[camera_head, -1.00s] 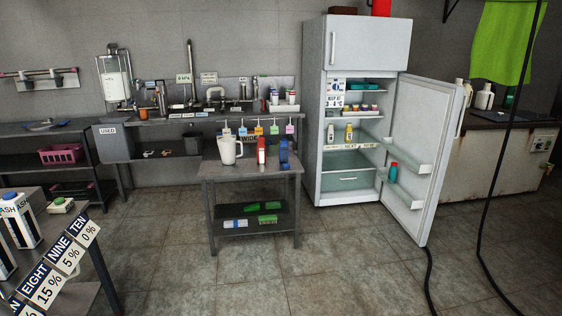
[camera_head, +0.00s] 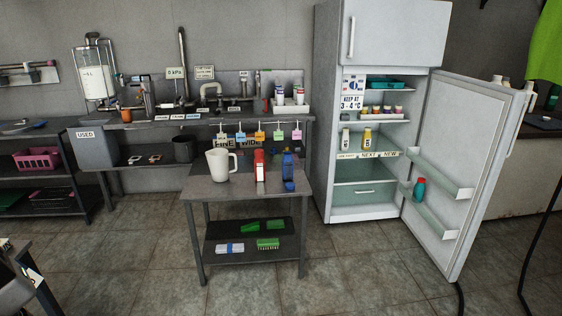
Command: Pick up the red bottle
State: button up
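A red upright item (camera_head: 259,165) with a pale lower front stands on the small grey table (camera_head: 222,190); it looks like the red bottle, but is too small to be sure. It stands between a white jug (camera_head: 220,163) on its left and a blue upright item (camera_head: 288,168) on its right. Another bottle, teal with a red cap (camera_head: 419,188), stands in a door shelf of the open fridge. My gripper is not in view.
The fridge (camera_head: 372,215) stands right of the table with its door (camera_head: 478,150) swung wide towards me. A counter (camera_head: 135,121) with equipment runs behind the table. A dark hose lies near the door. The tiled floor (camera_head: 370,285) in front is clear.

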aim_at(259, 163)
jog(key=i+l+u, duration=0.15)
jog(key=i, duration=0.2)
jog(key=i+l+u, duration=0.15)
jog(key=i, duration=0.15)
jog(key=i+j, duration=0.75)
jog(key=i, duration=0.25)
jog(key=i+j, duration=0.25)
jog(key=i, duration=0.25)
jog(key=i+j, duration=0.2)
jog(key=i, duration=0.25)
jog(key=l+z, duration=0.05)
